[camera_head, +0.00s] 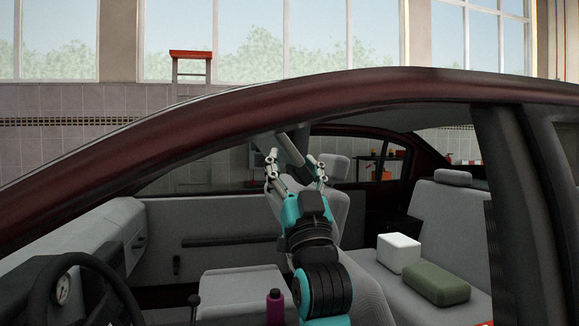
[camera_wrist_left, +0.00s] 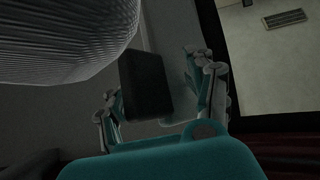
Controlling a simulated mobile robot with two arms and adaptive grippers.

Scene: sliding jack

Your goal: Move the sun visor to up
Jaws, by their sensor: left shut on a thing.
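The sun visor (camera_head: 291,149) is a small grey panel under the car's roof edge, slanting down from upper left to lower right. My left gripper (camera_head: 296,163) reaches up inside the car with one finger on either side of the visor, shut on it. In the left wrist view, a dark block-shaped panel (camera_wrist_left: 146,85), which looks like the visor, sits between the fingers of the left gripper (camera_wrist_left: 160,95). That view is dark, so the exact finger contact is hard to see. My right gripper is in neither view.
The dark red roof frame (camera_head: 300,92) arches close above the gripper. A steering wheel (camera_head: 45,290) is at lower left. A white box (camera_head: 399,252) and a green case (camera_head: 436,284) rest on the rear seat. A purple bottle (camera_head: 274,306) stands near the arm.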

